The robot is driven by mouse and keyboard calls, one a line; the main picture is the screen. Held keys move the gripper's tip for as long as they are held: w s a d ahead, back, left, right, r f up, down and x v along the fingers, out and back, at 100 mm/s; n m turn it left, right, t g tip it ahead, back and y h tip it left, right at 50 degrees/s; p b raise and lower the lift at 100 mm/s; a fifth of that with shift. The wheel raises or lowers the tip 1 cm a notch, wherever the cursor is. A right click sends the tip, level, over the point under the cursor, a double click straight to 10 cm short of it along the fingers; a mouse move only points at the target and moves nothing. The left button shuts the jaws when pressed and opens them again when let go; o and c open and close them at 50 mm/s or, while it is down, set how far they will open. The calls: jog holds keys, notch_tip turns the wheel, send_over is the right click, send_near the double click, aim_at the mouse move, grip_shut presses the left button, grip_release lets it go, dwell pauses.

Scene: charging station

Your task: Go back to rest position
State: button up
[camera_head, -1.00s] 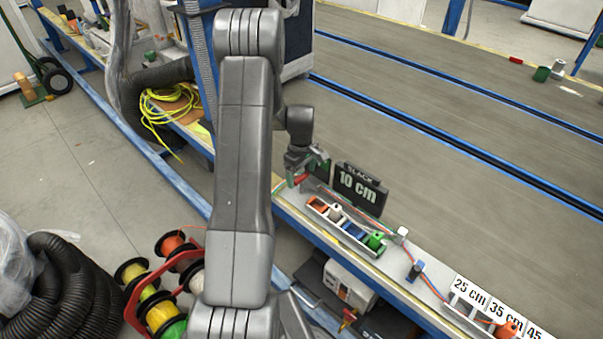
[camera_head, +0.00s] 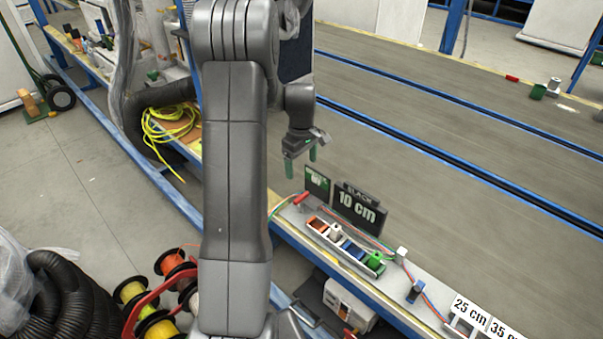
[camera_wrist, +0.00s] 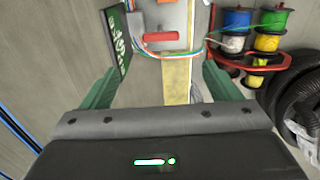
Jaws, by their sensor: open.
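My gripper (camera_head: 301,168) hangs in the air above the back end of the narrow work ledge (camera_head: 300,214), with its two green fingers apart and nothing between them. In the wrist view, my gripper (camera_wrist: 160,92) shows its green fingers spread wide, with the ledge's wooden edge and some wires below and beyond them. A red-handled part (camera_head: 301,198) sits on the ledge below the gripper and also shows in the wrist view (camera_wrist: 160,37). The dark "10 cm" sign (camera_head: 358,208) stands on the ledge to the right of the gripper.
A tray of coloured spools (camera_head: 346,246) and a blue clip (camera_head: 416,291) stand along the ledge. A red rack of wire spools (camera_head: 150,300) and a black corrugated hose (camera_head: 60,300) are at lower left. A yellow cable (camera_head: 170,130) lies behind my arm. A wide conveyor (camera_head: 430,110) runs beyond the ledge.

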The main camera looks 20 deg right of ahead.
aim_at(301, 196)
jog(key=shift+r, duration=0.45)
jog(key=shift+f, duration=0.1)
notch_tip(301, 196, down, 14)
jog(key=shift+r+b, duration=0.1)
jog(key=shift+b, duration=0.6)
